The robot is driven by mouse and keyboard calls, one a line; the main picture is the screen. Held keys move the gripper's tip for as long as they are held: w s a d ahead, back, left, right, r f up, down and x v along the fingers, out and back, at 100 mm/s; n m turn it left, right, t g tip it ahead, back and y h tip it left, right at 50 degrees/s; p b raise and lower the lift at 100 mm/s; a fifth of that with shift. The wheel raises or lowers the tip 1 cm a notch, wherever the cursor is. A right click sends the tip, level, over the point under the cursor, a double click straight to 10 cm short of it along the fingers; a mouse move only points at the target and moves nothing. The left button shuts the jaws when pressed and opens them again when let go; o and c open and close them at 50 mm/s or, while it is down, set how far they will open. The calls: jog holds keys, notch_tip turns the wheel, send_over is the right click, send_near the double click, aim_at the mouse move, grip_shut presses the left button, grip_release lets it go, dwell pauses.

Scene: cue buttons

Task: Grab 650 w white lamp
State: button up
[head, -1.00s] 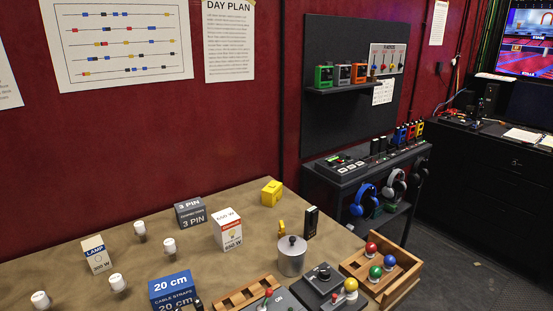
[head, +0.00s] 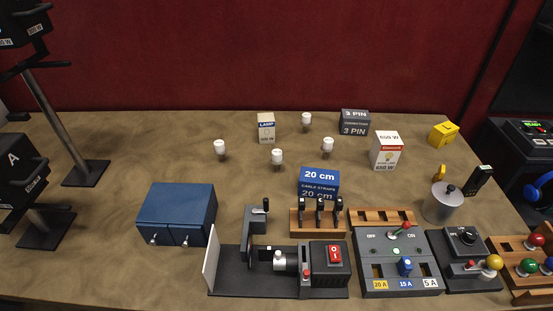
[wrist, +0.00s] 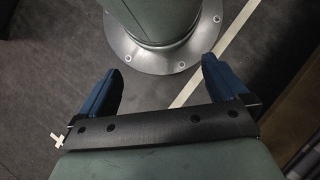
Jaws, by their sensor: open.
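A white box with a red band, labelled 650 W (head: 386,152), stands upright on the brown table, right of centre in the head view. Several small white lamps with dark bases stand on the table: one at left (head: 219,147), one in the middle (head: 277,157), one behind (head: 306,119) and one near the 650 W box (head: 328,145). No wattage is legible on these lamps. My gripper (wrist: 160,66) is open and empty in the wrist view, over the grey floor and my own base, away from the table. It does not show in the head view.
A lamp box (head: 266,129), a grey 3 PIN box (head: 354,122) and a blue 20 cm box (head: 318,184) stand nearby. A blue cabinet (head: 177,213), a switch panel (head: 396,262) and a metal canister (head: 442,204) line the front. The table's back left is mostly clear.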

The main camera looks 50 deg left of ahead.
jog(key=shift+c, duration=0.5)
jog(key=c, duration=0.6)
